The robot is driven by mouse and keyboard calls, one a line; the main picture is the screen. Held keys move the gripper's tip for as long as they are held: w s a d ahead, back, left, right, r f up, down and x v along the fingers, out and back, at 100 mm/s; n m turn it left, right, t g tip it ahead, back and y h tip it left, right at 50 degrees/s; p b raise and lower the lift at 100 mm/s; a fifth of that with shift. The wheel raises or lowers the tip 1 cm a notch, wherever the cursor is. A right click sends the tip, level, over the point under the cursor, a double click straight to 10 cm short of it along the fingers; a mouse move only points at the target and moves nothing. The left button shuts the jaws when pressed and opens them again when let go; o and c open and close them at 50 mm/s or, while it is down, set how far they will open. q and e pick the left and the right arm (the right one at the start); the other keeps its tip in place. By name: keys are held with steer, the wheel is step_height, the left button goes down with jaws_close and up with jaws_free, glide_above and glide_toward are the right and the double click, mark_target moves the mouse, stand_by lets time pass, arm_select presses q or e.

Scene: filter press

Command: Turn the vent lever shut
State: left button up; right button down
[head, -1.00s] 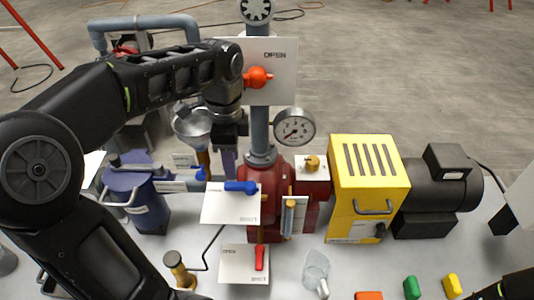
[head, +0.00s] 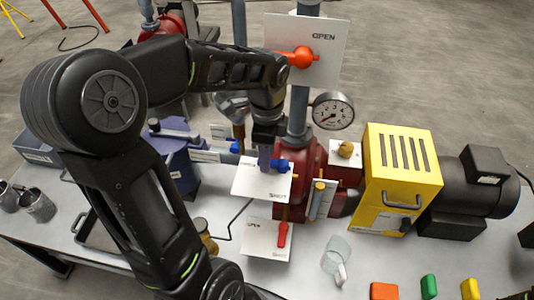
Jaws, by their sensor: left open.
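My left gripper (head: 265,158) is open and points down at the white plate (head: 252,187) with the blue lever (head: 283,166). Its fingers are beside or just in front of the lever's left part; I cannot tell whether they touch. The lever lies roughly level, its left end partly hidden. The plate's lower right reads SHUT. A red lever (head: 282,236) on a lower white plate (head: 262,251) points up and down. An orange lever (head: 300,57) points left on the upper plate (head: 330,37) marked OPEN. No name on these levers is readable. My right gripper is not seen.
A gauge (head: 333,110) and the red pump body (head: 308,163) stand right of the gripper. A yellow housing (head: 398,160) with a dark motor is further right. A blue vessel (head: 175,165) is at left. A clear beaker and coloured blocks (head: 383,291) lie in front.

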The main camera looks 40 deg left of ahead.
arm_select(q)
steer(key=shift+f, duration=0.4)
steer(key=shift+c, duration=0.4)
jaws_close()
